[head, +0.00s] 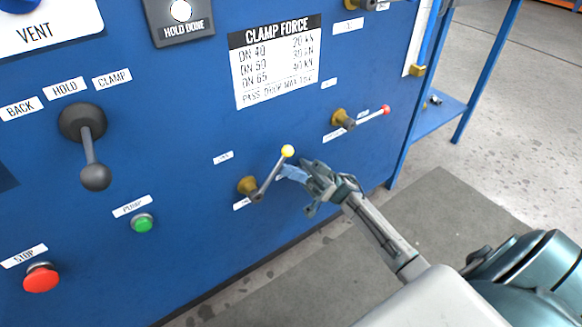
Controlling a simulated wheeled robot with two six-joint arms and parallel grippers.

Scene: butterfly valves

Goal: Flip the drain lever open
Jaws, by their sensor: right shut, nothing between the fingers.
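A brass valve with a lever ending in a yellow ball (288,151) is low on the blue panel; its lever slants up and to the right. A second brass valve has a lever with a red tip (384,110), up and to the right, its lever also slanting right. The small labels near both are too small to read, so I cannot tell which is the drain lever. My right gripper (293,174) is shut and empty, its tips just right of the yellow-ball lever, below the ball. I cannot tell whether they touch it. My left gripper is not in view.
On the panel's left are a black-knobbed lever (95,176) at BACK, HOLD and CLAMP labels, a green button (142,223) and a red STOP button (41,279). A blue stand (437,112) is beyond the panel's right edge. Open floor and a grey mat lie right.

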